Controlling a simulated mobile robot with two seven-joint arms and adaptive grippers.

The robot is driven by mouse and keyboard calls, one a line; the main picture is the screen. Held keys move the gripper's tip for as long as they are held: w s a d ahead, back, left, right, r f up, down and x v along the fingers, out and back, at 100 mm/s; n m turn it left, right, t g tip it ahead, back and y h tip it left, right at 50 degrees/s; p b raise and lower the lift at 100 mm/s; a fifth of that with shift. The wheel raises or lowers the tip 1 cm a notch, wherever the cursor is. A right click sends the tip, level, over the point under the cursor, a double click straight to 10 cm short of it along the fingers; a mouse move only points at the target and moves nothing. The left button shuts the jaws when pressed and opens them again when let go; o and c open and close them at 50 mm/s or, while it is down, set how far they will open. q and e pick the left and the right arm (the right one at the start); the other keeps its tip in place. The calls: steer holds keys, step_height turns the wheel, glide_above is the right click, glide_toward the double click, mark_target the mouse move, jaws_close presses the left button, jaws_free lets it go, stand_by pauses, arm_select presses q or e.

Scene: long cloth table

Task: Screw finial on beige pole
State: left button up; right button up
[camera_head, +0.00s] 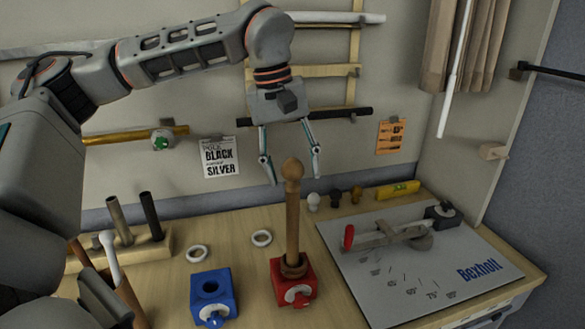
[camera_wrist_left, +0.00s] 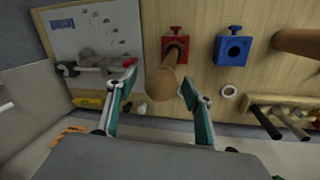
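The beige pole (camera_head: 292,225) stands upright in the red clamp block (camera_head: 279,284). A round wooden finial (camera_head: 293,169) sits on its top end; how tightly it is seated I cannot tell. My left gripper (camera_head: 293,177) points down at the pole's top with its fingers spread on either side of the finial. In the left wrist view the finial (camera_wrist_left: 162,86) lies between the two open fingertips (camera_wrist_left: 160,84), with a gap on the left and a narrower one on the right. The pole (camera_wrist_left: 172,55) runs down behind it to the red block (camera_wrist_left: 176,36). My right gripper is not in view.
A blue block (camera_head: 212,296) stands left of the red one. Small finials (camera_head: 336,197) and a yellow level (camera_head: 397,190) line the back edge. A grey Bexholt board (camera_head: 430,270) with a red-handled tool is right.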

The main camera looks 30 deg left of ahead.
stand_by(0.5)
arm_select(q)
steer(key=n+b, duration=0.1)
steer(key=n, duration=0.1)
steer(key=shift+f+n+t, duration=0.15)
steer(key=shift+n+t, duration=0.15)
steer(key=shift+n, duration=0.1)
steer(key=n+y, duration=0.1)
steer(key=n, duration=0.2)
steer(key=shift+n, duration=0.3)
steer(key=n, duration=0.3)
steer(key=shift+n+y, duration=0.3)
steer(key=n+y, duration=0.1)
steer(key=n, duration=0.4)
